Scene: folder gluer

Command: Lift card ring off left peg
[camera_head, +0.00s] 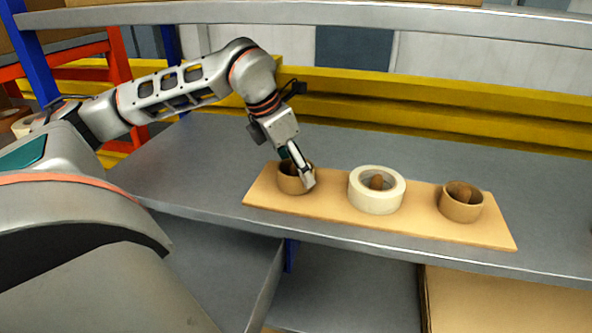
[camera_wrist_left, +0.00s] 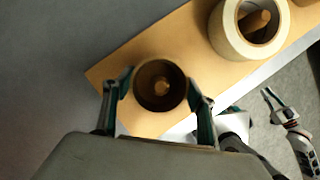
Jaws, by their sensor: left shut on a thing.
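A brown card ring (camera_head: 289,184) stands around the left peg of a tan board (camera_head: 410,222), seemingly at board level. In the left wrist view the ring (camera_wrist_left: 143,77) lies between the fingers, and the rounded peg top (camera_wrist_left: 161,87) shows inside it. My left gripper (camera_head: 298,174) reaches down from above and is shut on the ring, one finger on each outer side. In the head view the near finger covers part of the ring, and the far finger is mostly hidden. My right gripper (camera_wrist_left: 278,108) appears only small at the right of the left wrist view; its jaw state is unclear.
A cream tape roll (camera_head: 376,190) sits around the middle peg, and another brown ring (camera_head: 461,202) around the right peg. The board lies on a grey shelf (camera_head: 190,165) with a yellow beam (camera_head: 420,108) behind. The shelf left of the board is clear.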

